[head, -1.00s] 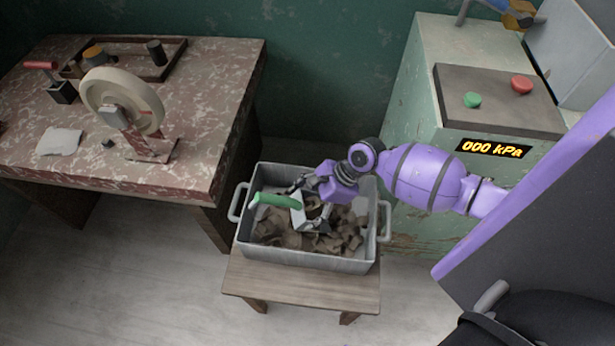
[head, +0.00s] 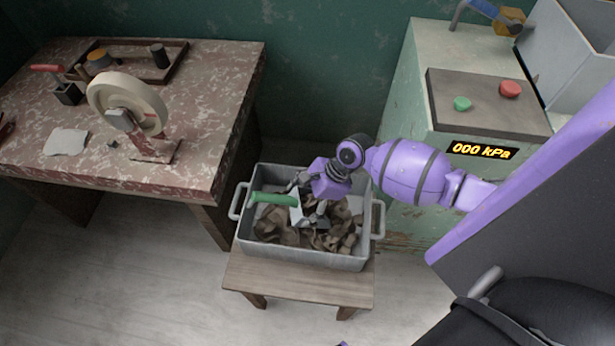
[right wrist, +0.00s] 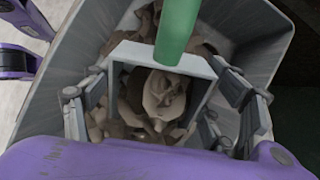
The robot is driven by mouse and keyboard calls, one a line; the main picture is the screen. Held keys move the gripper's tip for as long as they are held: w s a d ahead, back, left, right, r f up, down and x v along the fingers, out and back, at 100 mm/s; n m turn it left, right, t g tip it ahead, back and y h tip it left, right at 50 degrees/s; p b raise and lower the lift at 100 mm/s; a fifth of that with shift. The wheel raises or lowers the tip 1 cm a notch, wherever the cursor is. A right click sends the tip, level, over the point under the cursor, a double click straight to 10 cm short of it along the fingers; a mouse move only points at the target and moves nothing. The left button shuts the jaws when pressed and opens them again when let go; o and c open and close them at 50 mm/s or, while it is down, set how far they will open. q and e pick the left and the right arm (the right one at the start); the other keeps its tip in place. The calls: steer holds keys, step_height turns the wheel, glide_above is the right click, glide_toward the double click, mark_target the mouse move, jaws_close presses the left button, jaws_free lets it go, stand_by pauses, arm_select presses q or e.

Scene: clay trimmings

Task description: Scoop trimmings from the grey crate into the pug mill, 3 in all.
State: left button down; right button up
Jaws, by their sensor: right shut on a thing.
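The grey crate (head: 305,256) stands on a low wooden stool and holds many brown clay trimmings (head: 270,226). My right gripper (head: 312,208) is inside the crate, shut on a scoop with a green handle (head: 272,199). In the right wrist view the handle (right wrist: 177,32) points up and the scoop's pale grey body (right wrist: 135,52) frames curled trimmings (right wrist: 162,95). I cannot tell how many of these lie in the scoop. The pug mill (head: 430,75) is the pale green machine at right, with a metal hopper (head: 565,65) at top right. My left gripper is not in view.
A red mottled table (head: 195,130) at left bears a cream wheel (head: 128,100) and a tray. The stool (head: 290,283) has clear floor in front. The mill carries a green button (head: 462,103), a red button (head: 509,88) and a display (head: 482,150) reading 000 kPa.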

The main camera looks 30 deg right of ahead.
steer(key=r, duration=0.1)
steer(key=p, duration=0.1)
steer(key=r+h+p, duration=0.1)
steer(key=shift+w+r, duration=0.25)
steer(key=shift+r, duration=0.05)
steer(key=shift+r+p, duration=0.5)
steer(key=shift+p, duration=0.3)
steer(key=shift+r+g+h+p, duration=0.3)
steer(key=shift+r+h+p, duration=0.05)
steer(key=shift+h+p, duration=0.15)
steer(key=shift+r+p, duration=0.5)
steer(key=shift+r, duration=0.05)
steer(key=shift+h, duration=0.4)
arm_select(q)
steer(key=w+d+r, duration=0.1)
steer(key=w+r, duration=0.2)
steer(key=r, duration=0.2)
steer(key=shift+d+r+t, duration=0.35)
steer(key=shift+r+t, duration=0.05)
arm_select(e)
steer(key=shift+s+r+g+h, duration=0.1)
steer(key=shift+r+g+h, duration=0.25)
steer(key=shift+r+h, duration=0.7)
steer(key=shift+s+r+g+h, duration=0.1)
steer(key=shift+r+g+h, duration=0.3)
steer(key=shift+r, duration=1.15)
